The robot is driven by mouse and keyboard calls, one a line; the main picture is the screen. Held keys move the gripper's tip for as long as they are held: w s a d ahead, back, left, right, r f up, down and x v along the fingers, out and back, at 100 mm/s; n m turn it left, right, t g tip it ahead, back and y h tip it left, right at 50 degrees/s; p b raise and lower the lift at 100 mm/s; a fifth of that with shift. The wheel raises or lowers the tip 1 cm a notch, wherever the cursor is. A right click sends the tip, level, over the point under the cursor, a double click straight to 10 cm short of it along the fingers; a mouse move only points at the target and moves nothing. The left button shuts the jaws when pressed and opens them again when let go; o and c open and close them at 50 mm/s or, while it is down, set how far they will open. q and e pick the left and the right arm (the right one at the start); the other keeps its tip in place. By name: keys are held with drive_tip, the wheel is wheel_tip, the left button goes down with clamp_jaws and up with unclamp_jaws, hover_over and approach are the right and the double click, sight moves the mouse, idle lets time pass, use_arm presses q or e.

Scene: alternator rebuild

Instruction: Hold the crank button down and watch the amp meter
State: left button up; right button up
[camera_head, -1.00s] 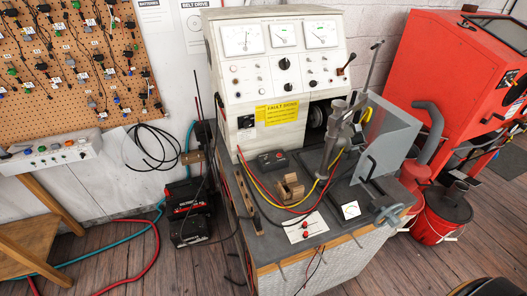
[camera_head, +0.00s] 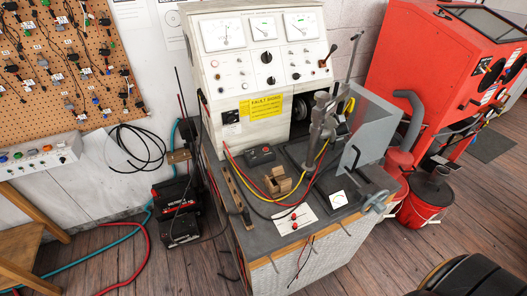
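A white test bench cabinet (camera_head: 235,75) stands against the wall. Its face carries a left meter (camera_head: 224,32), a middle meter (camera_head: 263,28) and a right meter (camera_head: 300,25). The dial lettering is too small to read, so I cannot tell which is the amp meter. Below the meters are a black knob (camera_head: 266,57) and several small buttons. I cannot tell which control is the crank button. Neither of my grippers is in view, and nothing touches the controls.
A metal stand (camera_head: 322,120) and a grey guard plate (camera_head: 375,120) occupy the bench top's right side. Batteries (camera_head: 180,228) are on the floor to the left. A red cabinet (camera_head: 435,60) and red bucket (camera_head: 422,208) are to the right. A dark rounded object (camera_head: 465,278) is at the lower right.

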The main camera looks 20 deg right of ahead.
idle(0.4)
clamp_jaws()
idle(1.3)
